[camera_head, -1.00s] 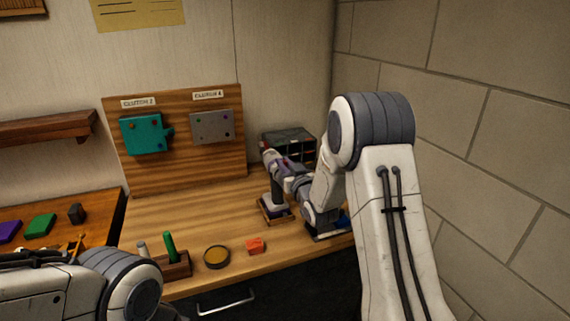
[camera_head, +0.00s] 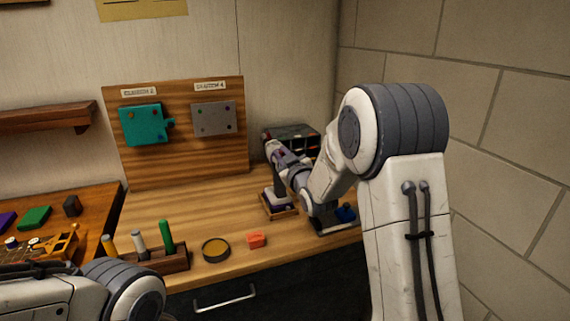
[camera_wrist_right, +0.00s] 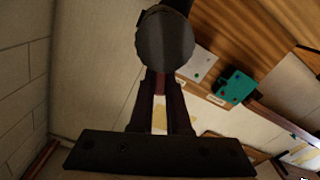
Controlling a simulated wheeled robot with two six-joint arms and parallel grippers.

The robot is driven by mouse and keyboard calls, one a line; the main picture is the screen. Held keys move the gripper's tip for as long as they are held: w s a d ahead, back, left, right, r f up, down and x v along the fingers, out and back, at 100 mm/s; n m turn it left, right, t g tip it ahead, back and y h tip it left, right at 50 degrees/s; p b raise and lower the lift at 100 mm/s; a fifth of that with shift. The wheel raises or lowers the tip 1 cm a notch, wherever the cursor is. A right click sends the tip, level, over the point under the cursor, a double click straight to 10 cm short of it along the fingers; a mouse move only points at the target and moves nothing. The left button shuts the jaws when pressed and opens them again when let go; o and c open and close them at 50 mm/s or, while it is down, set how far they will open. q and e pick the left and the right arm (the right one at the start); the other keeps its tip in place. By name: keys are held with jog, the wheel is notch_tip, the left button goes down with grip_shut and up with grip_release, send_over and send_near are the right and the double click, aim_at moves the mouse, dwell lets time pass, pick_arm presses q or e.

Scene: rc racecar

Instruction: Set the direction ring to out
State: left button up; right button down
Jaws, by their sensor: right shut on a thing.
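A driver-like tool (camera_head: 278,186) with a dark grip and purple parts stands upright on a light foot in a small wooden holder (camera_head: 281,213) on the bench. My right gripper (camera_head: 277,155) is at the top of this tool, its jaws partly hidden by my wrist. In the right wrist view, the two dark fingers (camera_wrist_right: 161,78) are shut on a dark round part of the tool (camera_wrist_right: 165,46). I cannot make out the direction ring's markings or its setting. My left arm shows at lower left, but its gripper is out of view.
A board with a teal plate (camera_head: 143,125) and a grey plate (camera_head: 213,119) stands behind. A dark case (camera_head: 297,136) sits behind my right wrist. Mid-bench is clear.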

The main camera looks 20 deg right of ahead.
jog(key=shift+a+f+n+b, duration=0.1)
jog(key=shift+a+n+b, duration=0.2)
jog(key=shift+n+b, duration=0.45)
jog(key=c, duration=0.9)
grip_release()
jog(key=s+b, duration=0.2)
jog(key=s, duration=0.8)
jog(key=shift+s+d+b, duration=0.2)
jog(key=shift+b, duration=0.1)
